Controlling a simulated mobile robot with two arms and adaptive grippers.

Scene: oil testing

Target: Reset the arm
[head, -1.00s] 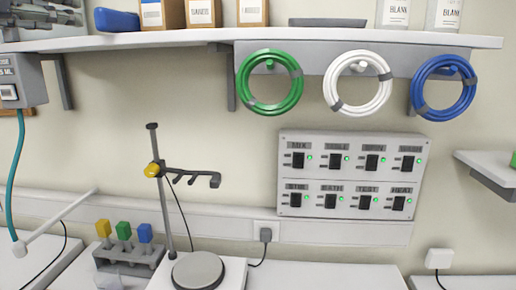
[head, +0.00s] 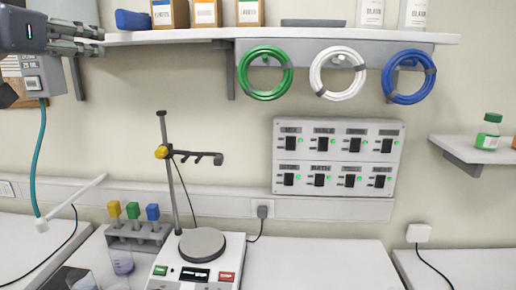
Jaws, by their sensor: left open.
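My left gripper (head: 78,38) comes in at the top left of the head view. Its grey fingers point right, in front of the left end of the wall shelf (head: 400,35) and above a grey wall box (head: 42,78) with a teal hose. The fingers are apart, and I see nothing between them. Its wrist is partly cut off by the left edge. My right gripper is not in this view.
A hotplate stirrer (head: 203,243) with a clamp stand (head: 172,180) stands on the bench. Beside it is a rack (head: 140,236) with yellow, green and blue tops. Coiled hoses hang above a switch panel (head: 338,158). A green-capped bottle (head: 489,130) sits on the right shelf.

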